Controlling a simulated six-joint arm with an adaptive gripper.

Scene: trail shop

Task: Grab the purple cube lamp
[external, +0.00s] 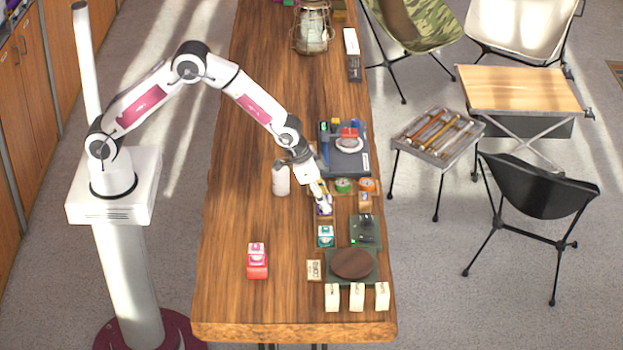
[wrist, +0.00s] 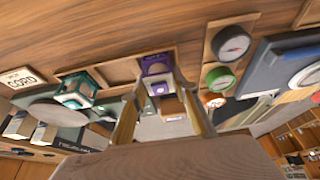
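The purple cube lamp (external: 324,206) sits in a wooden tray on the long table, partly hidden by my gripper in the external view. In the wrist view the purple cube lamp (wrist: 157,76) has purple and white parts and shows between my two fingertips. My gripper (external: 320,193) points down at it from the back side. In the wrist view my gripper (wrist: 160,92) is open, with one finger on each side of the lamp. I cannot tell whether either finger touches it.
A teal cube lamp (external: 326,236) stands just in front, and a pink-red one (external: 257,260) stands to the left. Round green (external: 344,185) and orange (external: 367,184) items lie to the right. A white bottle (external: 281,178) stands left of my gripper. The table's left side is mostly clear.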

